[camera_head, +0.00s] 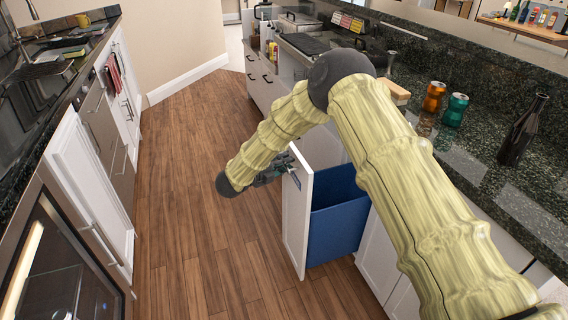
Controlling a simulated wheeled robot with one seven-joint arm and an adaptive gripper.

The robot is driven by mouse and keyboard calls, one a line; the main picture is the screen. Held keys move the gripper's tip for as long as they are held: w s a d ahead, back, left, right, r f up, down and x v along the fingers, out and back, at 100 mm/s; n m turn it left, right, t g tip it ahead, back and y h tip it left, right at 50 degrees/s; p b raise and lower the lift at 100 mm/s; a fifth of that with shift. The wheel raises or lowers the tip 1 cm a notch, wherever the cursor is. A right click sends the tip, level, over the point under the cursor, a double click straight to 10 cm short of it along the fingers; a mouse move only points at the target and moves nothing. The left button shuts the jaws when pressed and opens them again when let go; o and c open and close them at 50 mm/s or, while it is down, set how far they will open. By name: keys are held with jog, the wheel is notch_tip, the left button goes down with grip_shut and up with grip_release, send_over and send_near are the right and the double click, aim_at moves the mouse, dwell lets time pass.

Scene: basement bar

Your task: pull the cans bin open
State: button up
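The cans bin is a pull-out cabinet with a white front panel (297,215) and a blue bin (336,220) behind it. It stands out from the cabinet row on the right, so the blue bin's side shows. My gripper (284,169) is at the upper part of the white panel, on its outer face near a handle. The gripper is small and partly hidden by my arm's wrist, and I cannot tell whether its fingers are closed on the handle. My arm covers the top right of the bin.
An orange can (433,97), a teal can (455,110) and a dark bottle (522,130) stand on the dark stone counter at right. The wooden floor (190,190) is clear between the two cabinet rows. A glass-door appliance (65,270) stands at lower left.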

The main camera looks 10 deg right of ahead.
jog(key=v, duration=1.2)
jog(key=shift+d, duration=0.1)
